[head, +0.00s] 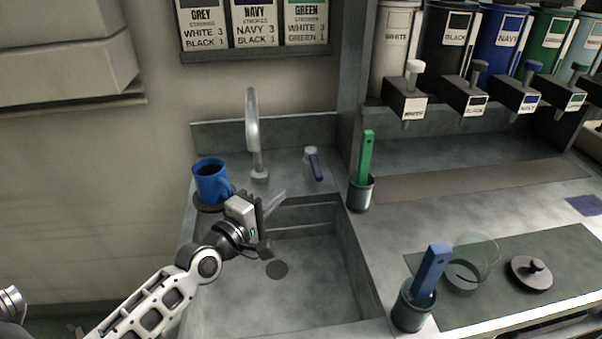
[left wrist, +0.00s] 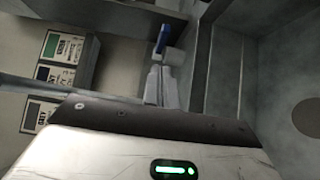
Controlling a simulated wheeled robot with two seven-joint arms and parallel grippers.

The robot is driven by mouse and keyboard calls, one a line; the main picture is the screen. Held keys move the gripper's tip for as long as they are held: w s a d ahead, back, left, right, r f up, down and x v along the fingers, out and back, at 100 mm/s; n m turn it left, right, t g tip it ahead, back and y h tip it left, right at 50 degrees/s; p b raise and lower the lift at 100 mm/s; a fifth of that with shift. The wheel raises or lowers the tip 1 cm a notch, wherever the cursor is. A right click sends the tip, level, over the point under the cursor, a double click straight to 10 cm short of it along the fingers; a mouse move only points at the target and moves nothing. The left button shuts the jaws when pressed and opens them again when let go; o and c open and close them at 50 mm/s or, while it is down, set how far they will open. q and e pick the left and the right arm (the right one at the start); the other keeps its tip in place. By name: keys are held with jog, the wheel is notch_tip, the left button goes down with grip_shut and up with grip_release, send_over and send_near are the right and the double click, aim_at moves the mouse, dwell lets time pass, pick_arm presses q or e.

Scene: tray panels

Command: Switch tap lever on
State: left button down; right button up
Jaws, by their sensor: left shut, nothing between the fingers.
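The tap has a curved grey spout (head: 252,130) standing on the ledge behind the sink. Its lever (head: 314,164), a blue handle on a pale round base, sits to the right of the spout. The lever also shows in the left wrist view (left wrist: 162,40), straight beyond the fingers. My left gripper (head: 277,198) is over the back part of the sink, shut and empty. Its fingers (left wrist: 160,84) point toward the lever, and I see no clear contact in the head view. My right gripper is out of view.
A blue mug (head: 210,183) stands close left of my left gripper. The sink basin (head: 310,300) is empty, with a dark drain. A cup with a green-handled tool (head: 366,158) stands right of the lever. A blue-handled tool (head: 434,270) stands in another cup at front right.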

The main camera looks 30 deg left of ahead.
aim_at(312, 167)
pick_arm(q)
jog(key=w, duration=0.5)
jog(key=w+d, duration=0.1)
jog(key=w, duration=0.2)
jog(key=shift+w+d, duration=0.1)
jog(key=shift+w, duration=0.4)
